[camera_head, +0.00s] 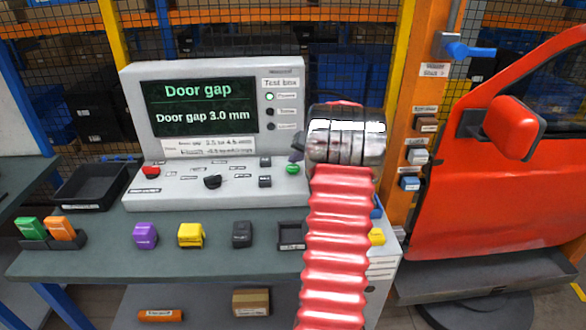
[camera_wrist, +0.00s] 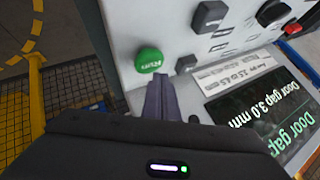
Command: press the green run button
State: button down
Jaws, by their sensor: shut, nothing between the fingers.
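The green run button (camera_head: 292,169) sits at the right end of the test box's sloped panel (camera_head: 220,190). In the wrist view the button (camera_wrist: 149,60) is round and bears the word "Run". My gripper (camera_head: 296,152) is shut and empty, mostly hidden behind my wrist in the head view; its dark tip shows just above the button. In the wrist view the closed fingers (camera_wrist: 160,82) end just beside the button's edge. I cannot tell whether they touch it. The test box screen (camera_head: 200,105) reads "Door gap 3.0 mm".
A red button (camera_head: 151,171) and a black knob (camera_head: 212,182) share the panel. Purple (camera_head: 145,236) and yellow (camera_head: 191,235) blocks stand along the bench front. An orange post (camera_head: 405,110) and a red car door (camera_head: 500,170) stand to the right.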

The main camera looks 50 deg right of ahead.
jog(key=shift+r, duration=0.15)
jog(key=shift+r, duration=2.35)
notch_tip(320, 180, up, 8)
send_over(295, 169)
jog(key=shift+d, duration=0.15)
